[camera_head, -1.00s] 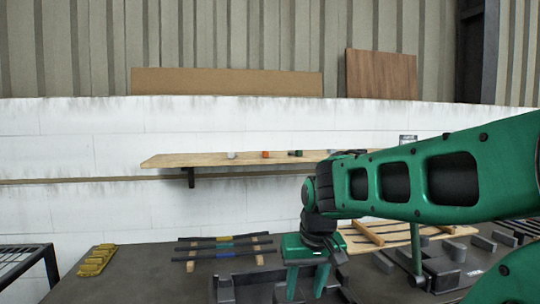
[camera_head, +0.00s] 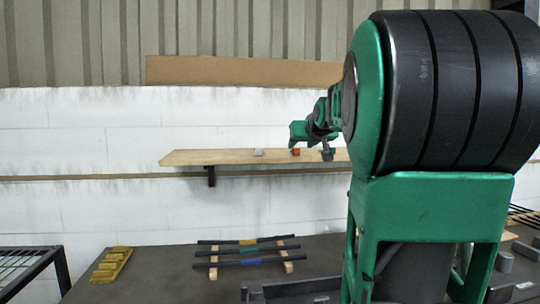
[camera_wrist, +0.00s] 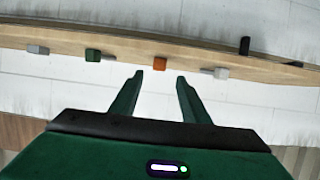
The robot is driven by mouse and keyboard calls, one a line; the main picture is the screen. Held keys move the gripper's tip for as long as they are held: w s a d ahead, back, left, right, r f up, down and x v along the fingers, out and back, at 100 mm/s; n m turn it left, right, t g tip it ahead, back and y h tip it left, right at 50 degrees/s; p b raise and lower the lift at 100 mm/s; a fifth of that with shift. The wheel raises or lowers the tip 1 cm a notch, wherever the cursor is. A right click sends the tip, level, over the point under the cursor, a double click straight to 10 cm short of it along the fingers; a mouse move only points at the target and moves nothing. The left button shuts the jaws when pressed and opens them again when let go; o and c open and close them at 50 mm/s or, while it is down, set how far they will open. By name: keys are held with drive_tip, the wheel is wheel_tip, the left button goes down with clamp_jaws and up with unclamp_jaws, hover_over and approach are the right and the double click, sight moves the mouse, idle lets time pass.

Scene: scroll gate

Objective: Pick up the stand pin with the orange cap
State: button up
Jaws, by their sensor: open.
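The orange-capped stand pin (camera_head: 296,151) sits on the wooden wall shelf (camera_head: 225,157) in the head view. In the wrist view the orange cap (camera_wrist: 159,63) shows just beyond my fingertips, between their two lines. My gripper (camera_wrist: 159,77) is open and empty, with its two green fingers apart on either side of the cap's line. A gap shows between the fingertips and the cap. In the head view my gripper (camera_head: 298,132) is at the shelf, close by the orange cap. The pin's shaft is not visible.
On the shelf, a pale block (camera_wrist: 221,73) and a green one (camera_wrist: 92,55) flank the orange cap, with a grey one (camera_wrist: 37,49) farther left. A dark upright piece (camera_wrist: 245,46) stands at the right. Below are a table, a rack of bars (camera_head: 248,252) and a yellow piece (camera_head: 112,264).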

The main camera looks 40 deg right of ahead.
sight(297, 156)
drive_tip(key=shift+x, duration=3.3)
clamp_jaws()
